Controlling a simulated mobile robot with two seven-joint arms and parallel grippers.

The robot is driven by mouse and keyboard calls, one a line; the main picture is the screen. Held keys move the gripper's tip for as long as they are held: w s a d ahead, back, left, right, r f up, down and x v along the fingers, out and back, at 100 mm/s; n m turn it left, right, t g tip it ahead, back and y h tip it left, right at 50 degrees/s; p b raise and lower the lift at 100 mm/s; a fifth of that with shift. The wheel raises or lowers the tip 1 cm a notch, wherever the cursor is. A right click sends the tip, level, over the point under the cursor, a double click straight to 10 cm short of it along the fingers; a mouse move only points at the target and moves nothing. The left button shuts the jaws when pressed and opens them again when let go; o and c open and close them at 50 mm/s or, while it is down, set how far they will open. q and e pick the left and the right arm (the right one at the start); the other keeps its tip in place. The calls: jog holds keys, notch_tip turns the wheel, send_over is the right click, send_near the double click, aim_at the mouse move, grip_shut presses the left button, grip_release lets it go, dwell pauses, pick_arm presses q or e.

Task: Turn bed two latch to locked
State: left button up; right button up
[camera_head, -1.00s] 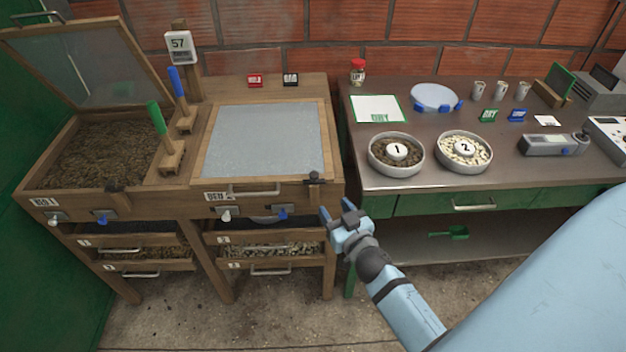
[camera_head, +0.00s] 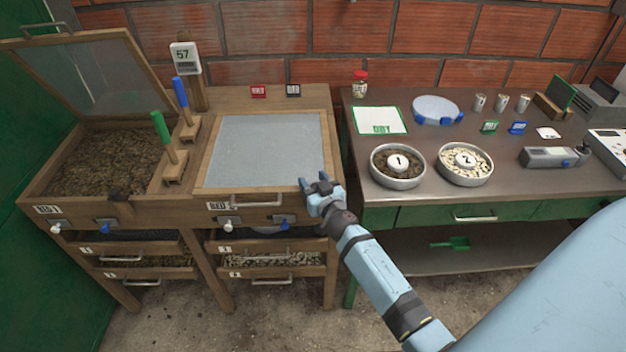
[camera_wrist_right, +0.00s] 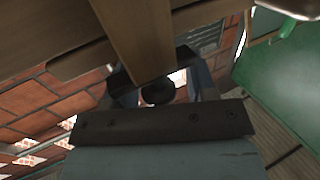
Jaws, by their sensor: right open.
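Bed two (camera_head: 212,207) is the right-hand wooden bed, with its mesh lid (camera_head: 265,150) down. Its latch sits at the front right corner of the lid frame and is mostly hidden in the head view by my right gripper (camera_head: 318,187). In the right wrist view, a dark round piece (camera_wrist_right: 157,92), which looks like the latch knob, shows between the open fingers of my right gripper (camera_wrist_right: 158,88). I cannot tell whether the fingers touch it, or which way the latch is turned. My left gripper is not in view.
Bed one (camera_head: 48,210) on the left has its lid (camera_head: 95,70) raised. Green (camera_head: 160,130) and blue (camera_head: 180,92) handled tools stand between the beds. To the right, a table (camera_head: 420,195) holds bowls, cups and devices. Drawers with handles lie below both beds.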

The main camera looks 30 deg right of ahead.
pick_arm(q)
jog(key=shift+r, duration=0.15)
pick_arm(e)
jog(key=shift+w, duration=0.15)
jog(key=shift+c, duration=0.2)
jog(key=c, duration=0.8)
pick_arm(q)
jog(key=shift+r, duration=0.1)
